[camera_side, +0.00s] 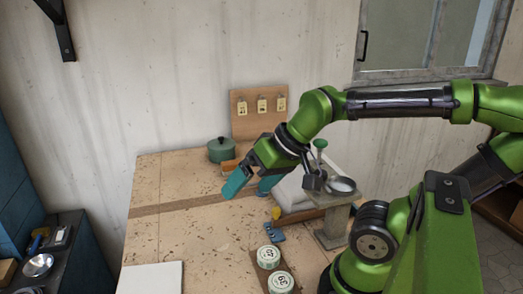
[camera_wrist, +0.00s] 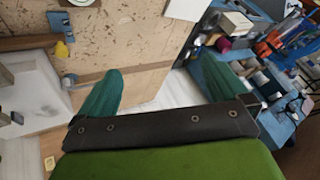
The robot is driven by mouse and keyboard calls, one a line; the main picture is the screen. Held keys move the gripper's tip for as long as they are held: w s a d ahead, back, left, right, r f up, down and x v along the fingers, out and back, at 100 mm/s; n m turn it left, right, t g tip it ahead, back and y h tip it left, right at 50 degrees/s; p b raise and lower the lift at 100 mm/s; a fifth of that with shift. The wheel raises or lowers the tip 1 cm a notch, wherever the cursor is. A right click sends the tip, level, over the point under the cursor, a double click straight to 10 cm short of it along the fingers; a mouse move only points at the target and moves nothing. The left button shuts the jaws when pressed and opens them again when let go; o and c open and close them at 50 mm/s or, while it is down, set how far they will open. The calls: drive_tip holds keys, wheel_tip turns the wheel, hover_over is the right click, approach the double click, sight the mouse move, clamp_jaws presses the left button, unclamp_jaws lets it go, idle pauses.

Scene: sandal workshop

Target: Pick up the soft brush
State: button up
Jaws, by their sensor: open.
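My gripper (camera_side: 247,192) is open, its two teal fingers spread above the workbench. In the wrist view the gripper (camera_wrist: 165,82) shows nothing between its fingers but bench top and a pale area. I cannot identify the soft brush for certain. A small yellow piece (camera_side: 276,213) stands by a blue holder (camera_side: 274,232) on the bench, to the right of and nearer than the fingers. The blue holder also shows at the upper left of the wrist view (camera_wrist: 60,24). Both are too small to tell more, and the gripper is apart from them.
A green lidded pot (camera_side: 221,151) stands behind the gripper, before a pegboard (camera_side: 259,113) with tags. A metal bowl (camera_side: 341,185) sits on a stand at right. Two round labelled tins (camera_side: 268,257) are in front. A white board (camera_side: 150,278) lies front left. The bench's left is mostly clear.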

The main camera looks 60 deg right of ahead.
drive_tip(key=w+d+f+m+g+h, duration=0.2)
drive_tip(key=w+d+f+m, duration=0.1)
drive_tip(key=w+d, duration=0.9)
drive_tip(key=m+g+h, duration=0.2)
drive_tip(key=h, duration=0.1)
approach(233, 164)
drive_tip(key=x, duration=1.1)
drive_tip(key=c, duration=0.7)
